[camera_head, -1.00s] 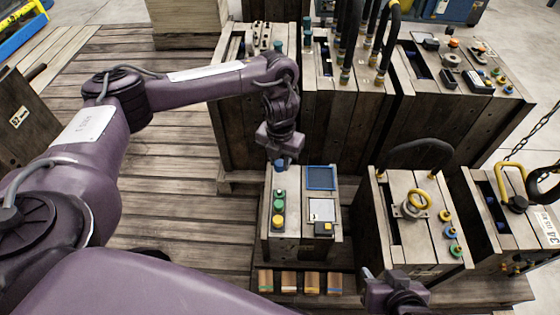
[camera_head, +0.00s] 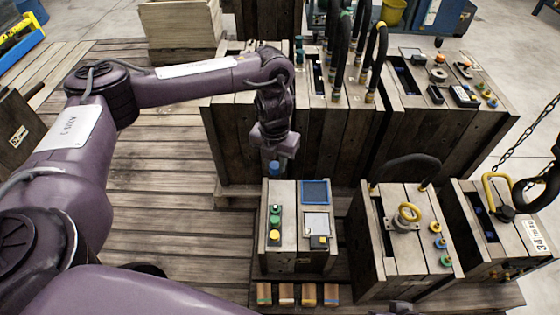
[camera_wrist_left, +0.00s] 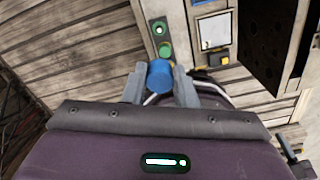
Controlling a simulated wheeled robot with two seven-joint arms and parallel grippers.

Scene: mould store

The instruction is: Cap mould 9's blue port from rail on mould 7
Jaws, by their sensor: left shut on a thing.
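My left gripper (camera_head: 273,166) is shut on a blue cap (camera_wrist_left: 160,76) and holds it by the far edge of a small wooden mould (camera_head: 269,256). The cap's exact height above it is unclear. The wrist view shows the cap between both fingers. A dark strip (camera_head: 275,225) on this mould carries two green caps and one yellow cap; it looks like the rail. The wooden mould (camera_head: 390,259) to the right has a yellow ring and blue, blue-green and yellow ports (camera_head: 440,243) along its right side. Mould numbers are not readable. My right gripper does not show clearly.
Taller wooden moulds (camera_head: 262,140) with black upright hoses stand behind. Several small wood blocks (camera_head: 309,294) lie in front of the small mould. Another mould (camera_head: 490,243) with a yellow handle and hanging chain stands at far right. The slatted floor (camera_head: 165,200) at left is clear.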

